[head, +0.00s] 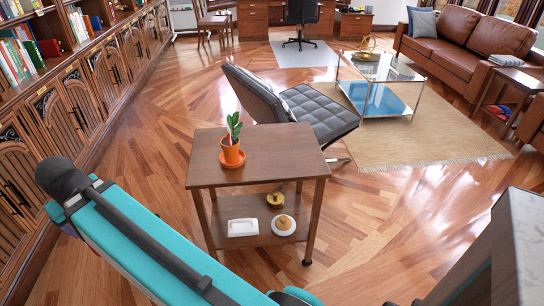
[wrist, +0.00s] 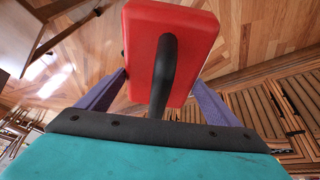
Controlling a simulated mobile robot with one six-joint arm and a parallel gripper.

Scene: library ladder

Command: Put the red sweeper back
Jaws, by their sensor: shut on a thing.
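The red sweeper (wrist: 180,28) shows in the wrist view as a red block with a dark curved handle toward the camera. My gripper (wrist: 160,82) has its purple fingers on either side of the sweeper, shut on it. The fingertips are partly hidden behind the red block. The wrist view shows wooden floor behind the sweeper and wooden cabinet doors at the right. I cannot make out the sweeper or the fingers in the head view, where my teal arm crosses the lower left.
Cabinets (head: 78,98) and bookshelves line the left. A black lounge chair (head: 315,110) stands behind the table.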

